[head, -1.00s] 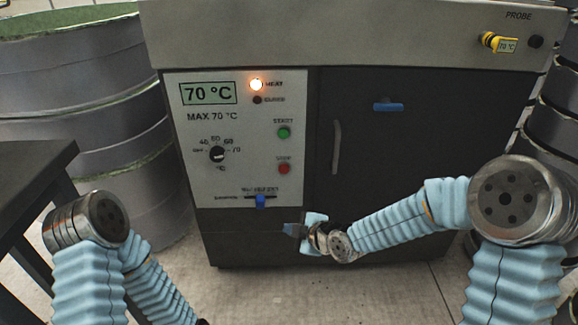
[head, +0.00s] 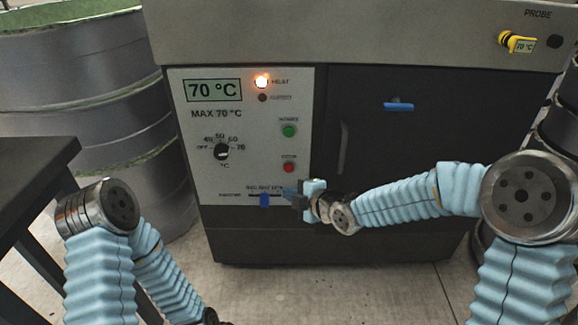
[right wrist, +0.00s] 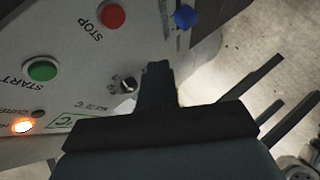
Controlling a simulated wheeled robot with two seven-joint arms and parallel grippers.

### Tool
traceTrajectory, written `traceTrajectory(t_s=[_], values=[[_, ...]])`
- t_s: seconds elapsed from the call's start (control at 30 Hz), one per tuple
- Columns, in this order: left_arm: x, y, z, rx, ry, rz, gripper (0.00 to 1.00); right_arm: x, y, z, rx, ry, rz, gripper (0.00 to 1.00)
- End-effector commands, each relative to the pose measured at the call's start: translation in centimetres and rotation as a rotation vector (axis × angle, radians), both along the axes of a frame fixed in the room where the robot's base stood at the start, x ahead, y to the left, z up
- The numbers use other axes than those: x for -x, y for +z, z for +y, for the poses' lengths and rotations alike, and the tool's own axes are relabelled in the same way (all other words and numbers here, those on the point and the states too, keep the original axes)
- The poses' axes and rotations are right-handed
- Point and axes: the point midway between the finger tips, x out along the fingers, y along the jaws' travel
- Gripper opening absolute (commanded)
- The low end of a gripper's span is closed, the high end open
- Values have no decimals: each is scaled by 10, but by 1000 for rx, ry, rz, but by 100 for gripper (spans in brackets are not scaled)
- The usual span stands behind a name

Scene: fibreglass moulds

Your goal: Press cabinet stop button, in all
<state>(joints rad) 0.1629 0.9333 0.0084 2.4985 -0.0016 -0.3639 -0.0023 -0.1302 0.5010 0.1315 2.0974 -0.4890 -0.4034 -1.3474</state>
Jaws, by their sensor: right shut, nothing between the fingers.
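The red stop button (head: 289,167) is on the cabinet's light control panel (head: 205,125), below the green start button (head: 288,131). In the right wrist view the stop button (right wrist: 111,16) shows at the top with the word STOP beside it. My right gripper (head: 287,192) is shut and empty, just below the stop button in the head view and apart from it as far as I can tell. In the right wrist view its shut fingers (right wrist: 158,72) point toward the panel. My left arm is at the lower left; its gripper is not clearly visible.
A blue slider (head: 264,200) sits below the stop button, close to my right fingers. The dial (head: 222,152) is at left. The display (head: 213,90) reads 70 °C and the heat lamp (head: 262,82) glows. A dark table (head: 35,165) and drums (head: 90,75) stand left.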

Motion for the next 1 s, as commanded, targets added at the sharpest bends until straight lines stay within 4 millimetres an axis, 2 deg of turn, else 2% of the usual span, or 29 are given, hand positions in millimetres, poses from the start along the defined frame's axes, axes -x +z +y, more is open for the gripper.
traceTrajectory(t_s=[0.03,0.27,0.47,0.63,1.0], values=[[1,11,-2,2,-3,2,43,-8,4,-1,-1,-3,3,0],[4,33,-10,14,-18,7,43,-40,4,-1,-1,-2,3,0],[4,30,-10,15,-18,7,43,-59,0,0,-2,0,0,0],[4,30,-10,15,-18,8,43,-66,-1,0,-1,0,1,0],[4,30,-10,15,-18,7,43,-67,0,0,0,0,1,0]])
